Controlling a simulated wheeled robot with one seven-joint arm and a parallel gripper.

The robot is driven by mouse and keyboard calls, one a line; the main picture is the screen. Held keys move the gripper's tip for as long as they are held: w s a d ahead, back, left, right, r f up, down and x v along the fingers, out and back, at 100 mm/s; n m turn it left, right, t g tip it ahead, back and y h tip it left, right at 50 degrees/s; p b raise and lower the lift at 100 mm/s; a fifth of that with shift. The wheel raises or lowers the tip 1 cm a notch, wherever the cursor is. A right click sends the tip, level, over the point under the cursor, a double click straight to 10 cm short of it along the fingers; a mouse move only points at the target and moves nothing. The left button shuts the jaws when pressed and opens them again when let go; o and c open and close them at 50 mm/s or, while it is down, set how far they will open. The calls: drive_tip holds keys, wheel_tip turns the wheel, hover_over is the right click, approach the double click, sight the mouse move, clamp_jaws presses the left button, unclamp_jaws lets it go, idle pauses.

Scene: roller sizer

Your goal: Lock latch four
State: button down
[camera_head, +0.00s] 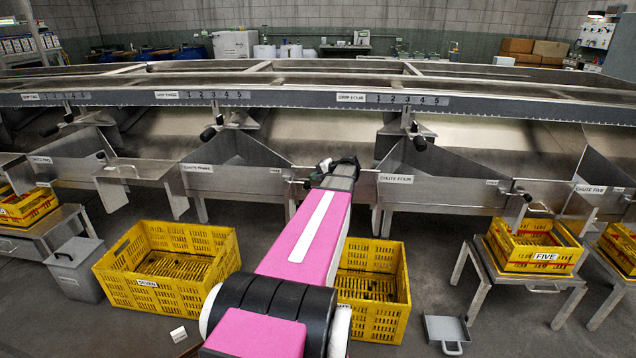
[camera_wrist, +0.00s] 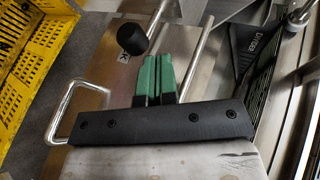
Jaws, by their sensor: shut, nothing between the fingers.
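My gripper (camera_head: 338,166) is at the front of the metal chutes, between the plates labelled chute three (camera_head: 196,168) and chute four (camera_head: 396,179). In the wrist view its two green fingers (camera_wrist: 153,62) are together with nothing between them. A round black knob (camera_wrist: 132,39) lies just beyond and left of the fingertips, apart from them in the picture. A metal rod (camera_wrist: 194,55) runs along to their right. The knob may belong to latch four, but I cannot tell. In the head view my arm and gripper hide this spot.
A bent metal handle (camera_wrist: 75,108) is left of my gripper. A black part (camera_wrist: 250,50) stands to the right. A yellow crate (camera_head: 372,325) sits on the floor under my arm, another crate (camera_head: 130,285) to its left. A grey pan (camera_head: 447,328) lies on the floor to the right.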

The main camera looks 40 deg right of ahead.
drive_tip(key=v, duration=1)
drive_tip(key=shift+s+r, duration=0.15)
drive_tip(key=shift+s, duration=0.15)
drive_tip(key=shift+d, duration=0.1)
drive_tip(key=w+a+f+n+g, duration=0.2)
drive_tip(key=w+a+f, duration=0.15)
drive_tip(key=a, duration=0.65)
drive_tip(key=w+a+f+n+g+y, duration=0.1)
drive_tip(key=w+a+f+n+g, duration=0.3)
drive_tip(key=a, duration=0.7)
drive_tip(key=w+a+f+g, duration=0.1)
drive_tip(key=w+a+f, duration=0.3)
drive_tip(key=a, duration=0.6)
drive_tip(key=s+a+f+n+g+h, duration=0.2)
drive_tip(key=a+n, duration=0.2)
drive_tip(key=a, duration=1.2)
drive_tip(key=s+a+f+n+g+h, duration=0.2)
drive_tip(key=s+a+f+n, duration=0.1)
drive_tip(key=a, duration=1.4)
drive_tip(key=shift+s+f+n+g, duration=0.2)
drive_tip(key=shift+f+n+g, duration=0.15)
drive_tip(key=shift+n, duration=0.35)
drive_tip(key=shift+a, duration=0.1)
